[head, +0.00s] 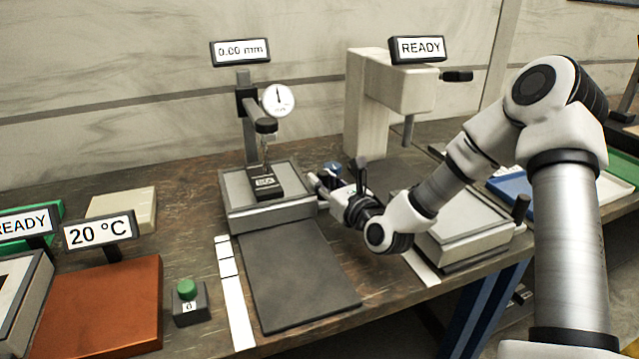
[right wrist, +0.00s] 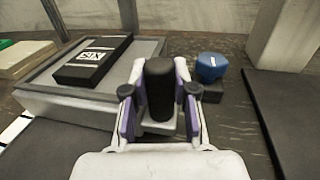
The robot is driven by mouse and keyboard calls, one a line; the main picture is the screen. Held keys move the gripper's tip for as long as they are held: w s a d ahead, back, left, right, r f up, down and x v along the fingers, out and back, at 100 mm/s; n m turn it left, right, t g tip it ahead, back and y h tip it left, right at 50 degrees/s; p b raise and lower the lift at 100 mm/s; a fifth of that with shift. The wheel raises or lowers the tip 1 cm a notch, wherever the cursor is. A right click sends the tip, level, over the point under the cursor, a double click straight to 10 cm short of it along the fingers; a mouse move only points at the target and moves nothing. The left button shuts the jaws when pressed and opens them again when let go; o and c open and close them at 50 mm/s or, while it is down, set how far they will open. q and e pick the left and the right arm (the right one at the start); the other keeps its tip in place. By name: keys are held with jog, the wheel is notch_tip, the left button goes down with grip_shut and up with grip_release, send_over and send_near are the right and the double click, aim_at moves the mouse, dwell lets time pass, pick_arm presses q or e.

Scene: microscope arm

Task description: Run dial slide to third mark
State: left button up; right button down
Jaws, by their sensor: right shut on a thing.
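A dial gauge (head: 278,99) is mounted on a dark stand, under a display (head: 240,51) reading 0.00 mm. Below it is a grey plate (head: 236,192) bearing a black block (head: 265,182) marked SIX. In the right wrist view the block (right wrist: 92,62) lies on the plate (right wrist: 146,50) at left. My right gripper (head: 322,186) is at the plate's right side. It is shut on an upright black handle (right wrist: 159,88), with a pad on either side. A white strip with dark cross lines (head: 230,290) lies front left. My left gripper is not in view.
A blue-capped item (right wrist: 210,68) stands close right of my gripper. A dark mat (head: 298,280) lies in front of the plate. A pale press (head: 385,90) with a READY display stands behind right. A green button box (head: 188,300) is at front left.

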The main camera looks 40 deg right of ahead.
jog(key=shift+d+r, duration=0.1)
jog(key=shift+r, duration=0.05)
jog(key=c, duration=0.9)
grip_release()
jog(key=shift+w, duration=0.1)
jog(key=s, duration=0.6)
jog(key=shift+s, duration=0.75)
